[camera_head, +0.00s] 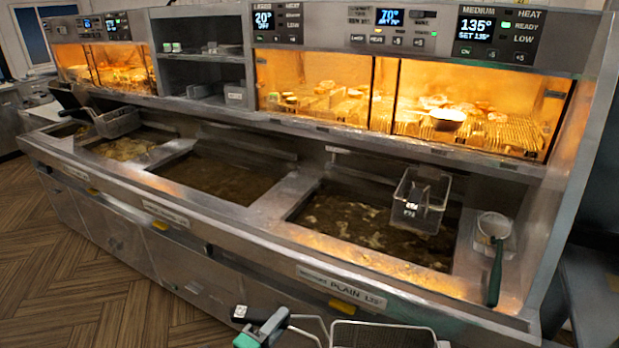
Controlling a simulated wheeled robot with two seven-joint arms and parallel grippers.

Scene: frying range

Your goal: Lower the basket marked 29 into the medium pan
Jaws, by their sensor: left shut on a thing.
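My left gripper (262,322) is at the bottom edge, shut on the green-ended handle of a wire basket (385,333). Only the basket's upper rim and part of its mesh show; the rest is cut off by the frame, and no mark on it is readable. It is in front of the range, apart from the pans. The right-hand pan (350,222) holds dark oil and lies nearest the control panel reading MEDIUM (497,32), which shows 135° and set 135° with a green light by READY. My right gripper is not in view.
A small clear-sided basket (421,200) with an unreadable label hangs at the right pan's rear right. A skimmer (495,228) with a dark green handle lies right of that pan. Another basket (118,122) is at the far-left pan. The middle pan (222,178) is open.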

